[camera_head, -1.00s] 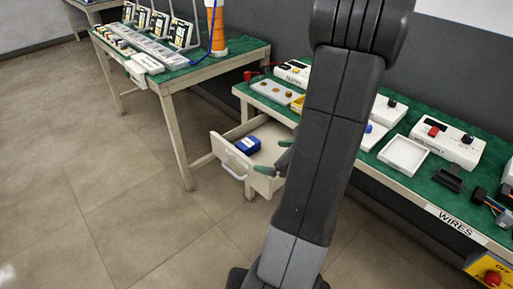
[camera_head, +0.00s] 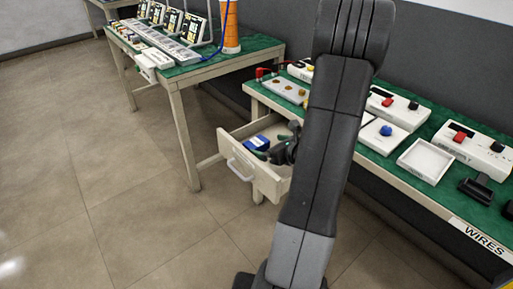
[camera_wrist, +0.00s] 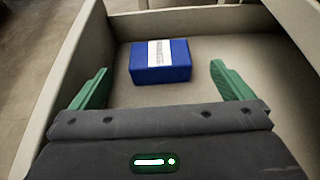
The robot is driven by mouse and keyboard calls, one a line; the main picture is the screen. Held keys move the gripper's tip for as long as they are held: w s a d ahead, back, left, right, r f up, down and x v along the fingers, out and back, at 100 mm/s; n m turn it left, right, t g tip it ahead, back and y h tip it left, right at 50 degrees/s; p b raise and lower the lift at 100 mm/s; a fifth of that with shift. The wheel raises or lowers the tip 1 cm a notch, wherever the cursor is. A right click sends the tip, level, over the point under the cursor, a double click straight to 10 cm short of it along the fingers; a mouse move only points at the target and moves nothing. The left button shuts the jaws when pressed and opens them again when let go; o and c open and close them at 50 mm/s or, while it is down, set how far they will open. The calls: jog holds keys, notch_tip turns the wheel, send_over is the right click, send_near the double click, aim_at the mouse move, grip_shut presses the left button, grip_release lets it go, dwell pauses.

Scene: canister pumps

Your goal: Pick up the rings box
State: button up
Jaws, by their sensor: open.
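The rings box is a small blue box (camera_wrist: 160,68) with a white label on top. It lies on the floor of the open drawer (camera_wrist: 90,42), ahead of my gripper in the wrist view. In the head view the blue box (camera_head: 256,142) also shows inside the drawer (camera_head: 266,180). My gripper (camera_wrist: 160,82) is open, its green fingers apart to the left and right of the box and nearer the camera. The fingers do not appear to touch the box. In the head view the gripper (camera_head: 272,154) is at the drawer, partly hidden by my arm.
The drawer walls stand close around my gripper. The drawer hangs under a green-topped table (camera_head: 377,152) bearing a white tray (camera_head: 425,161) and several devices. Another table (camera_head: 190,67) stands to the left. The floor in front is clear.

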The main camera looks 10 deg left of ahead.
aim_at(257, 142)
jog(key=b+x, duration=0.1)
jog(key=x, duration=0.4)
jog(key=shift+a+f, duration=0.1)
jog(key=shift+f, duration=0.1)
jog(key=c, duration=1)
